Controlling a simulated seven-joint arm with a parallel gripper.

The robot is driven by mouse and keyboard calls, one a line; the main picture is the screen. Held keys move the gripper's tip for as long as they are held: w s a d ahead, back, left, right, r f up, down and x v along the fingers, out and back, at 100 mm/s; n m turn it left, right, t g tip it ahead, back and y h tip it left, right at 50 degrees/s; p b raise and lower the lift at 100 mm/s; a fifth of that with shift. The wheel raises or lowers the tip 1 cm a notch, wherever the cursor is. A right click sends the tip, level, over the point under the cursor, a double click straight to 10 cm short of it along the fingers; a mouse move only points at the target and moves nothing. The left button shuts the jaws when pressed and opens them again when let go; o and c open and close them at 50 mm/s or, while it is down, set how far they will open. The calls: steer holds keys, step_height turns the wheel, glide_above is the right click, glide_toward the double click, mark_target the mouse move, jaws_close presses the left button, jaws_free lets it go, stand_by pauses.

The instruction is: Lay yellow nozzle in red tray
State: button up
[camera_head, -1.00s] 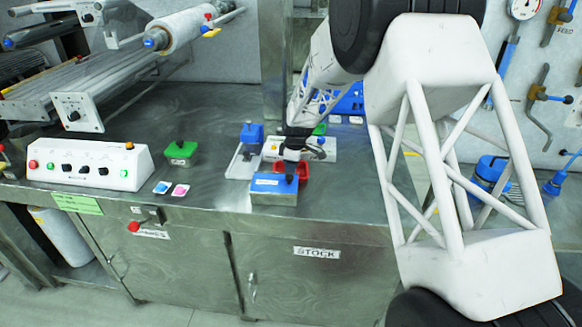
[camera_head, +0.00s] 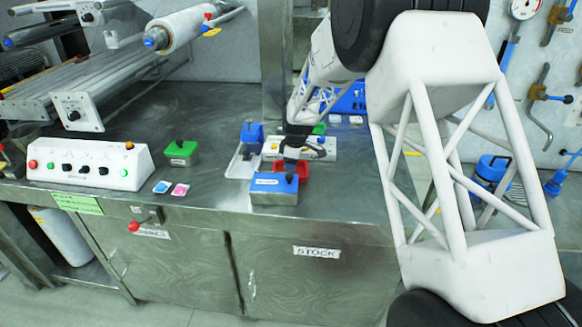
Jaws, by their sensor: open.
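The red tray (camera_head: 304,167) is on the bench behind a blue-lidded metal box (camera_head: 266,186). My gripper (camera_head: 290,170) is low over the tray area, jaws open, and covers part of the red tray. I cannot make out the yellow nozzle with certainty. It may be hidden by my gripper or too small to tell. The inside of the red tray is largely hidden.
Near the tray are a pale tray (camera_head: 240,166) with a blue block (camera_head: 251,136) at its back and a white panel (camera_head: 325,149). A green-lidded box (camera_head: 181,152) and a control box (camera_head: 88,166) stand left.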

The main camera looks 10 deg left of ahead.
step_height(320, 180, up, 11)
steer(key=d, duration=0.1)
steer(key=shift+d+r, duration=0.15)
stand_by(0.3)
stand_by(0.8)
steer(key=s+d+r+m+t, duration=0.1)
steer(key=s+d+r+m, duration=0.3)
steer(key=s+d+r, duration=0.55)
steer(key=s+d+r+m, duration=0.45)
steer(key=s+d, duration=0.25)
steer(key=s, duration=0.5)
steer(key=s+d+m, duration=0.3)
steer(key=s+d, duration=0.1)
steer(key=s, duration=0.6)
steer(key=s+d+f+m+t+h, duration=0.1)
steer(key=s+d+m, duration=0.2)
steer(key=s, duration=0.7)
steer(key=s+d+m, duration=0.3)
steer(key=s+d, duration=0.1)
steer(key=s, duration=0.6)
steer(key=shift+s+d+f+t, duration=0.2)
steer(key=shift+s+d+t, duration=0.1)
steer(key=shift+s+d, duration=0.1)
